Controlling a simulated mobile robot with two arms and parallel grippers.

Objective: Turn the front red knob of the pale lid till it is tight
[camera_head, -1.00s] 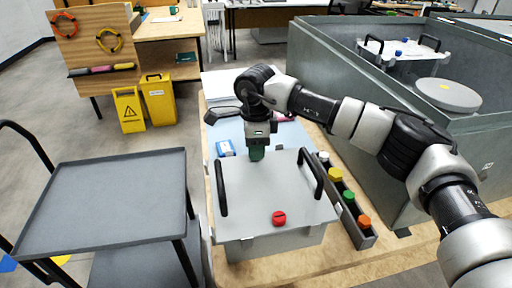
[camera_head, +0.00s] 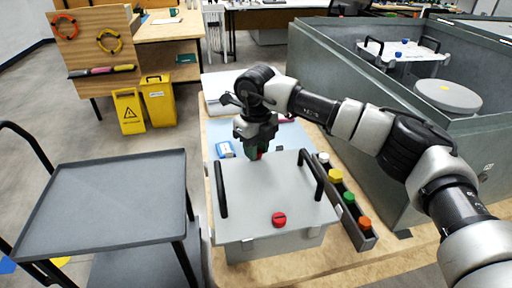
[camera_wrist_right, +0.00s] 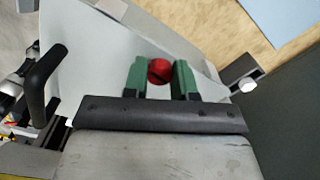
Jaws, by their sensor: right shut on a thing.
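The pale grey lid (camera_head: 245,200) lies on a box and has two black handles. One red knob (camera_head: 279,219) stands uncovered at its near edge in the head view. My right gripper (camera_head: 258,153) is at the lid's far edge, its green fingers shut on a second red knob, which shows as a sliver between them. My left gripper is not in view.
A dark rack (camera_head: 362,232) with white, yellow, green and orange caps stands right of the lid. A blue-and-white box (camera_head: 225,150) lies beyond its left corner. A grey cart (camera_head: 100,205) is at left, a large metal housing (camera_head: 345,90) at right.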

